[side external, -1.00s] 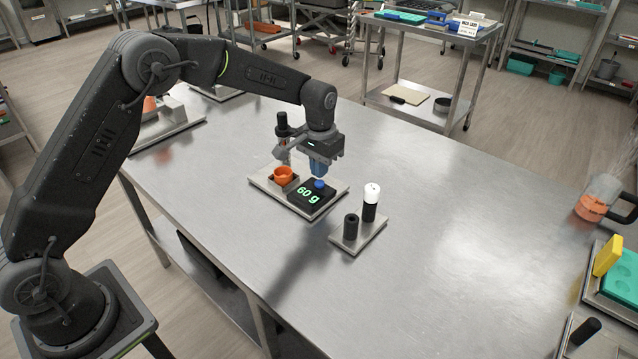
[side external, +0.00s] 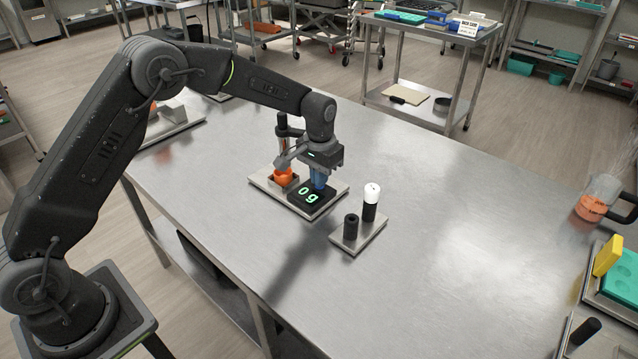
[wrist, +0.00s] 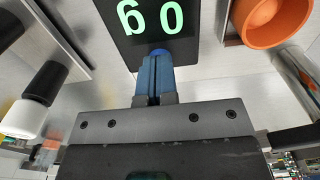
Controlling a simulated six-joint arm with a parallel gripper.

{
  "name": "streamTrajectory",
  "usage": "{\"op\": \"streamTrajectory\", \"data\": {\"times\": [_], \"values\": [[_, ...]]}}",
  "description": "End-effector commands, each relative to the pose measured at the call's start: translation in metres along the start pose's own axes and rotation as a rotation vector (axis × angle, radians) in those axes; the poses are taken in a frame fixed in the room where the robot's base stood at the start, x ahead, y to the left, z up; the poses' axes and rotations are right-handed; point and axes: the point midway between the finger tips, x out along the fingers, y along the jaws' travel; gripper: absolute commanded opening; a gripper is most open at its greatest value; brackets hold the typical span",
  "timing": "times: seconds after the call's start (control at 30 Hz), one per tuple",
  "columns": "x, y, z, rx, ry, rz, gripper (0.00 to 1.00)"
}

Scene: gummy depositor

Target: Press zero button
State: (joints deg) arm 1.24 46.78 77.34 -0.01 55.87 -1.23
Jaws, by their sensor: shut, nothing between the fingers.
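The black scale display (side external: 308,198) sits on a metal plate on the steel table and reads "0 g" in green. It also shows in the wrist view (wrist: 190,48). The blue zero button (wrist: 160,51) is at the display's edge, mostly hidden behind my fingertips. My gripper (side external: 319,187) points down with its blue fingers closed together and empty. Its tips (wrist: 157,60) are at the button and appear to touch it. An orange cup (side external: 283,177) stands on the plate beside the display, and it also shows in the wrist view (wrist: 268,20).
A small metal stand (side external: 352,243) with a black post and a white-topped black post (side external: 371,200) is right of the scale. A clear jug (side external: 597,198) and a teal mould (side external: 622,275) are at the far right. The table's middle right is clear.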

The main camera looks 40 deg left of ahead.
Motion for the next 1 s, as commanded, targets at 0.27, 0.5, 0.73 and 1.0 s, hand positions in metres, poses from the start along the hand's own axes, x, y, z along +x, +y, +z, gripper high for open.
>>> {"op": "streamTrajectory", "data": {"times": [0.27, 0.5, 0.73, 1.0], "values": [[-0.021, 0.000, 0.000, 0.000, 0.001, 0.000, 0.00], [-0.044, 0.000, -0.001, 0.000, 0.003, 0.000, 0.00], [-0.060, 0.000, 0.000, 0.000, 0.000, 0.000, 0.00], [-0.061, 0.000, 0.000, 0.000, 0.000, 0.000, 0.00]]}}
